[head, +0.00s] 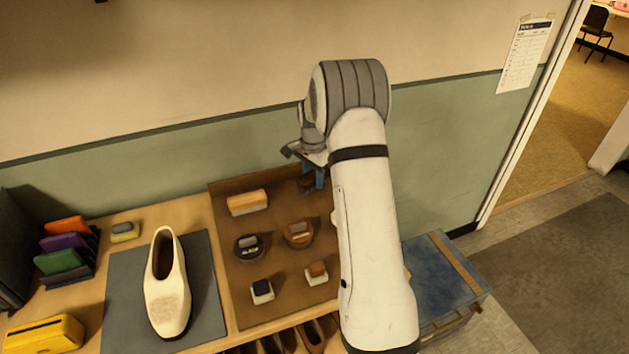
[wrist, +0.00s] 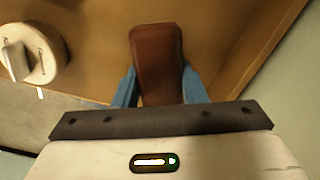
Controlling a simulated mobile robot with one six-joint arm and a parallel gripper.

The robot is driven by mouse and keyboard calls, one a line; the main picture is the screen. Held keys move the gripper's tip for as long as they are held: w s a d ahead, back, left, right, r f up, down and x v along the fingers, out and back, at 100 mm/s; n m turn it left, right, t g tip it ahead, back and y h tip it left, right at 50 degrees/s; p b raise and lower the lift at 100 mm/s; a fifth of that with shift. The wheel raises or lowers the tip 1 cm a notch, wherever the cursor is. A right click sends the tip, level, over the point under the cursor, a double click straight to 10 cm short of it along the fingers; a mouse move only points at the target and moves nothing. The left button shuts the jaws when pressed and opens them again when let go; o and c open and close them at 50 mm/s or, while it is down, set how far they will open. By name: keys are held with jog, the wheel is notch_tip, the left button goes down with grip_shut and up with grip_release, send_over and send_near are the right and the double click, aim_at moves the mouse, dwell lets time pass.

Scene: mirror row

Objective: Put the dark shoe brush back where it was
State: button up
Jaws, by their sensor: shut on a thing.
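The dark shoe brush (wrist: 157,58), reddish brown and rounded at its far end, is between the two blue fingers of my gripper (wrist: 158,84) in the wrist view. The gripper is shut on it. In the head view a small dark part of the brush (head: 306,184) shows beside a blue finger of my gripper (head: 317,179), over the back right part of the brown tray (head: 235,275). My arm hides the tray's right side. I cannot tell whether the brush touches the tray.
A light tan brush (head: 248,202) lies at the tray's back left. A black tin (head: 248,247), a brown tin (head: 299,234) and two small jars are in front. A cream shoe (head: 166,285) stands on a grey mat (head: 207,290). A blue chest (head: 445,275) stands at right.

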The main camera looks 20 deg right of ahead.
jog(key=shift+f, duration=1.1)
jog(key=shift+f, duration=0.2)
jog(key=o, duration=0.9)
jog(key=shift+o, duration=0.2)
jog(key=shift+r, duration=0.1)
